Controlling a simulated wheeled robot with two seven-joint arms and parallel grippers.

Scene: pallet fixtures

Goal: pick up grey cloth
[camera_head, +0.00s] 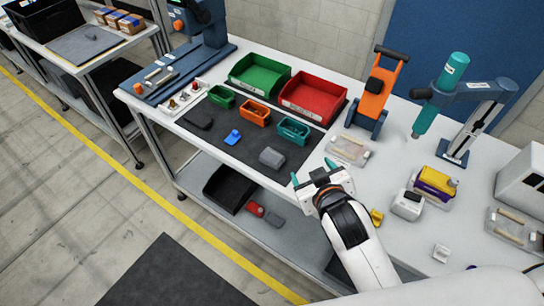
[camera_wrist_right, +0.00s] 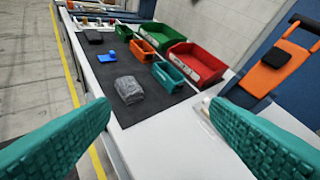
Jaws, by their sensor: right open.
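The grey cloth (camera_head: 271,157) lies as a small crumpled block on the dark mat (camera_head: 240,151), near its front right. In the right wrist view the grey cloth (camera_wrist_right: 129,90) lies ahead, between and beyond the fingers. My right gripper (camera_head: 313,172) is to the right of the cloth, apart from it. Its teal fingers are wide open and empty, also in the right wrist view (camera_wrist_right: 158,108). My left gripper is out of view.
On the mat are a blue piece (camera_head: 233,137), a dark folded item (camera_head: 198,119) and small green, orange (camera_head: 254,113) and teal (camera_head: 293,131) bins. Green (camera_head: 258,77) and red (camera_head: 312,99) trays stand behind. An orange stand (camera_head: 375,100) and clear tray (camera_head: 347,150) are right.

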